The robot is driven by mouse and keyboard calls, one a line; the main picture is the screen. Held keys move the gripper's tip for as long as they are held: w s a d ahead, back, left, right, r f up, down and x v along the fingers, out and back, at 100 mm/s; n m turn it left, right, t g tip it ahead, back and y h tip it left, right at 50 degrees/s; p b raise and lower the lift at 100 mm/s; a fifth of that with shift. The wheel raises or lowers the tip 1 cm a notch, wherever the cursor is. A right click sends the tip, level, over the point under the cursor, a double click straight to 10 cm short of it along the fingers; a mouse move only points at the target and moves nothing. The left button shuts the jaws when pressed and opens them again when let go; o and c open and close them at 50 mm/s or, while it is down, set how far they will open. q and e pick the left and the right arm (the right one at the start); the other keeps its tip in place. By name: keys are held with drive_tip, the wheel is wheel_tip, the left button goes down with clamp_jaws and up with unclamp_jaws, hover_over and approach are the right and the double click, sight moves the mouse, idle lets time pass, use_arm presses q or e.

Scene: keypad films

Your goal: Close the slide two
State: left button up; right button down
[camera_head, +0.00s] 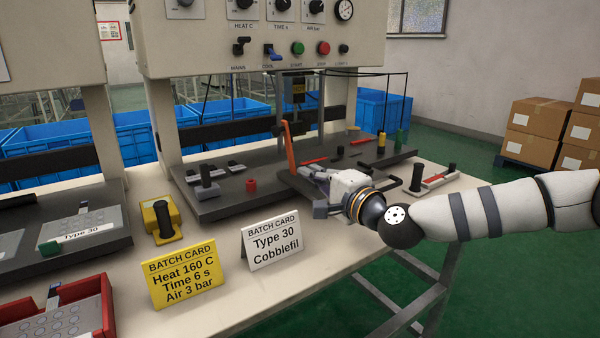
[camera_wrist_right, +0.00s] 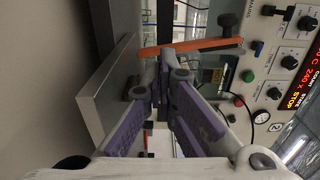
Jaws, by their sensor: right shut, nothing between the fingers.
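The press (camera_head: 250,45) stands over the bench with a dark base plate (camera_head: 225,203). A dark slide-like plate (camera_head: 290,180) lies under its head, partly hidden by my right gripper; I cannot tell how far out it sits. My right gripper (camera_head: 312,176) is low at the front of the press, close to this plate, shut and empty. In the right wrist view its purple-padded fingers (camera_wrist_right: 163,68) meet at the tips, near an orange bar (camera_wrist_right: 190,47). That upright orange bar (camera_head: 288,146) also shows in the head view. I cannot tell whether the fingers touch anything. My left gripper is out of view.
A yellow batch card (camera_head: 184,276) and a white batch card (camera_head: 273,240) stand at the bench front. A yellow block with a black handle (camera_head: 161,220) is left of the base. A red tray (camera_head: 100,305) sits lower left. Black-handled parts stand on the base.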

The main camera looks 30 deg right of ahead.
sight(302, 183)
drive_tip(key=shift+w+a, duration=0.15)
drive_tip(key=shift+w, duration=1.8)
